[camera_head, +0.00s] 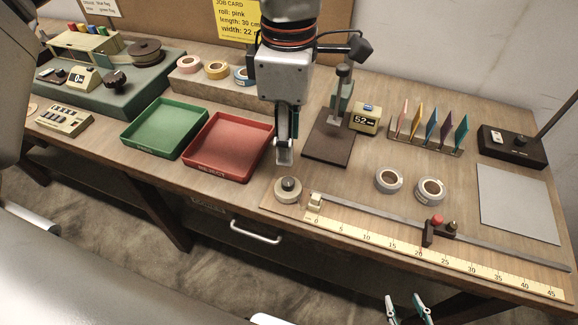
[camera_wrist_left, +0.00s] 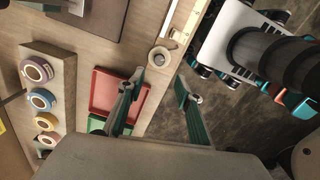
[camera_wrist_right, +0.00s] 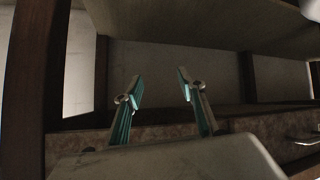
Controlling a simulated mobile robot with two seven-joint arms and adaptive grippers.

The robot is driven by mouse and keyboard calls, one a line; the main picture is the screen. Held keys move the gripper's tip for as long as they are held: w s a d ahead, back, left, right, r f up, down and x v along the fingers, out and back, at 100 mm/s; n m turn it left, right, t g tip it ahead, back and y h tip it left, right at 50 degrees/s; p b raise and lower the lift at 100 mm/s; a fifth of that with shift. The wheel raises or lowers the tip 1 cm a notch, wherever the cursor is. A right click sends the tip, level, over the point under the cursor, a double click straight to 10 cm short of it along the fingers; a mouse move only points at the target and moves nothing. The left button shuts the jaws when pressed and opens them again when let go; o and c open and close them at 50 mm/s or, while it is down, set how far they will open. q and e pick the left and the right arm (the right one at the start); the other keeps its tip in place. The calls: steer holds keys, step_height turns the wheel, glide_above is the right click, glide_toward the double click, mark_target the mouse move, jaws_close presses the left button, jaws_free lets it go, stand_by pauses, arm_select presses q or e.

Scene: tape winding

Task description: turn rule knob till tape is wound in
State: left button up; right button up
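The rule knob (camera_head: 289,186) is a dark-topped round knob on a pale disc at the zero end of the yellow rule (camera_head: 430,248); it also shows in the left wrist view (camera_wrist_left: 160,57). A cream block (camera_head: 315,199) sits beside it, where a grey strip (camera_head: 370,212) begins along the rule. My left gripper (camera_head: 284,155) hangs above and behind the knob, apart from it; its spread fingers (camera_wrist_left: 157,92) are empty in the left wrist view. My right gripper (camera_head: 408,309) is open and empty off the table's front edge (camera_wrist_right: 158,92). No loose tape is clearly visible on the rule.
A slider with a red knob (camera_head: 436,220) stands on the strip. Red (camera_head: 228,148) and green (camera_head: 165,128) trays lie left of my left gripper. Two tape rolls (camera_head: 389,180) and a dark stand (camera_head: 328,145) are behind the rule. A drawer handle (camera_head: 256,234) sticks out below.

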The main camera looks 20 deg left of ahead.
mark_target(288, 181)
arm_select(q)
step_height(288, 181, down, 3)
steer(key=n+b, duration=0.3)
steer(key=n, duration=1.1)
steer(key=shift+w, duration=0.1)
steer(key=n, duration=0.3)
steer(key=shift+f+b, duration=0.25)
steer(key=shift+b, duration=0.05)
steer(key=shift+n, duration=0.9)
steer(key=shift+f, duration=0.25)
step_height(288, 181, down, 6)
steer(key=shift+a+b, duration=0.1)
steer(key=shift+b, duration=0.65)
steer(key=shift+f, duration=0.65)
jaws_close()
arm_select(e)
steer(key=shift+w+f, duration=0.3)
steer(key=shift+f, duration=0.2)
steer(key=shift+w+f, duration=0.25)
steer(key=shift+f, duration=0.25)
